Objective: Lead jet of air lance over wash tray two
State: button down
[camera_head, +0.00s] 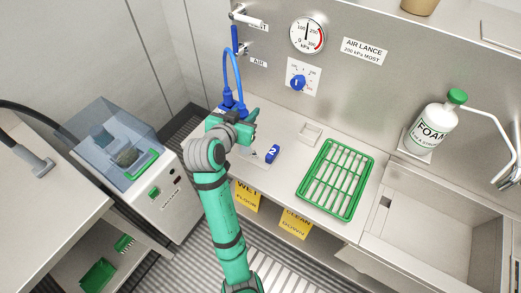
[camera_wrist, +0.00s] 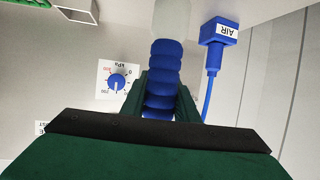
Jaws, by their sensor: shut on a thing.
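My gripper (camera_head: 248,116) is above the left part of the counter, near the back wall. In the wrist view its fingers (camera_wrist: 160,100) are shut on a blue ribbed grip (camera_wrist: 163,70), which I take for the air lance's; a pale piece (camera_wrist: 171,18) extends past it. A blue hose (camera_head: 238,75) loops down from the wall to beside my gripper. A blue block marked AIR (camera_wrist: 219,31) hangs beside the grip in the wrist view. A blue tag marked 2 (camera_head: 273,153) stands on the counter right of my wrist; the tray by it is largely hidden by my arm.
A green rack (camera_head: 358,187) lies on the counter to the right, with a small pale dish (camera_head: 310,133) behind it. The pressure gauge (camera_head: 307,35) and regulator dial (camera_head: 298,82) are on the wall. A foam bottle (camera_head: 434,124) stands near the sink (camera_head: 430,225).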

jog(key=shift+s+d, duration=0.6)
jog(key=shift+d, duration=0.2)
jog(key=shift+s+d, duration=0.55)
jog(key=shift+d, duration=0.2)
dwell(1.4)
